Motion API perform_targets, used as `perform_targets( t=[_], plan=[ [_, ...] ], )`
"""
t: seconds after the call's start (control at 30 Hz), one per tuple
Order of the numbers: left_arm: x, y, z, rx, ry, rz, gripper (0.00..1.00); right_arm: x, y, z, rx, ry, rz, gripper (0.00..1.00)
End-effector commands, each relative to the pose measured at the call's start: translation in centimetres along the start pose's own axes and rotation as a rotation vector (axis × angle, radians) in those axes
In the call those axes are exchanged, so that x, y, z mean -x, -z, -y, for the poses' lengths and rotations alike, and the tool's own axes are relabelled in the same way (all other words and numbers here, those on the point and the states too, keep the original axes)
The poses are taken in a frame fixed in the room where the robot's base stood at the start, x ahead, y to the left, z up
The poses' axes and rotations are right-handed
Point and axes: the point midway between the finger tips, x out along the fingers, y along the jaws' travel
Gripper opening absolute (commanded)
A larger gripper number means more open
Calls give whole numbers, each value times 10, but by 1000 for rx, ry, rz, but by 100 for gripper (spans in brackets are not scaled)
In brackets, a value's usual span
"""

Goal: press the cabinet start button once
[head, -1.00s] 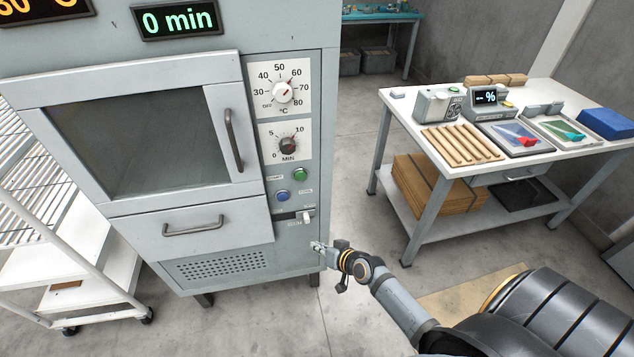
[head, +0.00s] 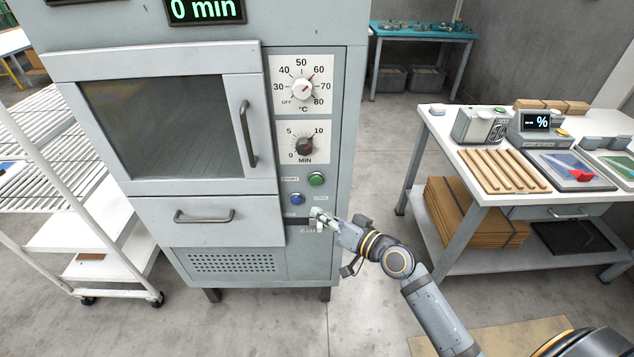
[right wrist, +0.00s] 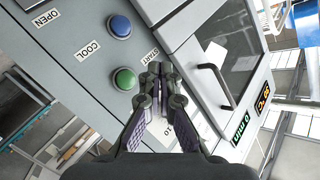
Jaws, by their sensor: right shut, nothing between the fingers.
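The grey cabinet (head: 160,222) stands in the middle of the head view. Its green button (head: 316,179) sits right of the START label (head: 290,179), above the blue button (head: 297,198) marked COOL. My right gripper (head: 316,212) is shut and empty, just below the two buttons in the head view; it covers part of the switch strip there. In the right wrist view, the closed fingertips (right wrist: 160,70) appear beside the green button (right wrist: 124,79), and the blue button (right wrist: 119,26) lies farther up. I cannot tell whether the fingers touch the panel. My left gripper is not seen.
Two dials (head: 304,91) sit above the buttons, and the display (head: 205,10) reads 0 min. The oven door has a long handle (head: 248,134).

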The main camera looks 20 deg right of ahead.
Motion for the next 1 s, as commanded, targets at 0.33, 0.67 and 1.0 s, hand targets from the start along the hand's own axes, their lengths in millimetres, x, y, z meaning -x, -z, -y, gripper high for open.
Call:
perform_targets(
  t=[0.33,0.67,1.0],
  plan=[
    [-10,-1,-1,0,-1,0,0,-33,24,-25,2,0,-3,0],
    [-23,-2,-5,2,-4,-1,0,-56,40,-42,1,0,-1,0],
    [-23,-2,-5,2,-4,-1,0,-59,43,-43,0,-1,0,0]
  ],
)
